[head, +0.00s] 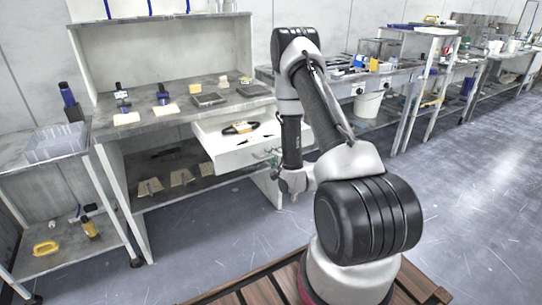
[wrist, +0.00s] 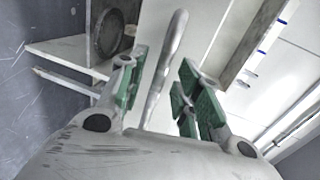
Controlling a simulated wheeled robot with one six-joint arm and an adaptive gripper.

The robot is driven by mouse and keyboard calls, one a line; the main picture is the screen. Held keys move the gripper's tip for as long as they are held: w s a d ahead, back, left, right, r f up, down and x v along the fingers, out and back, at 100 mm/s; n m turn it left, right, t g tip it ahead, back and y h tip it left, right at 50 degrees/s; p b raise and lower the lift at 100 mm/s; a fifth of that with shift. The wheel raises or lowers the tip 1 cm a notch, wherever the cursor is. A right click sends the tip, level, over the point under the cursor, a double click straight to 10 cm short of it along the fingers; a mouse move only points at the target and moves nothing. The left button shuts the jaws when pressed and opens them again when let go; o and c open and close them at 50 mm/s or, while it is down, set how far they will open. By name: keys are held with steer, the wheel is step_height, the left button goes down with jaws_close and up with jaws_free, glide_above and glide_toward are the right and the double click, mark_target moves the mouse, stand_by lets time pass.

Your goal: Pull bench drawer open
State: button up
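The bench drawer (head: 222,158) is white and stands pulled out from under the worktop of the grey bench (head: 190,112). A yellow item and some dark items lie inside it. My gripper (head: 274,158) is at the right part of the drawer front, partly hidden by my arm. In the wrist view, my gripper (wrist: 163,62) has its green-padded fingers apart. The grey bar handle (wrist: 168,55) runs between them, with visible gaps on both sides. The drawer's pale front (wrist: 200,28) shows beyond the handle.
Blocks, dark plates and bottles stand on the worktop. A lower shelf (head: 200,192) holds several tan pieces. A side table (head: 55,150) with a clear box is at the left. A white bucket (head: 368,104) is under the right bench. The floor before the drawer is clear.

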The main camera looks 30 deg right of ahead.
steer(key=v, duration=0.5)
steer(key=shift+s, duration=0.3)
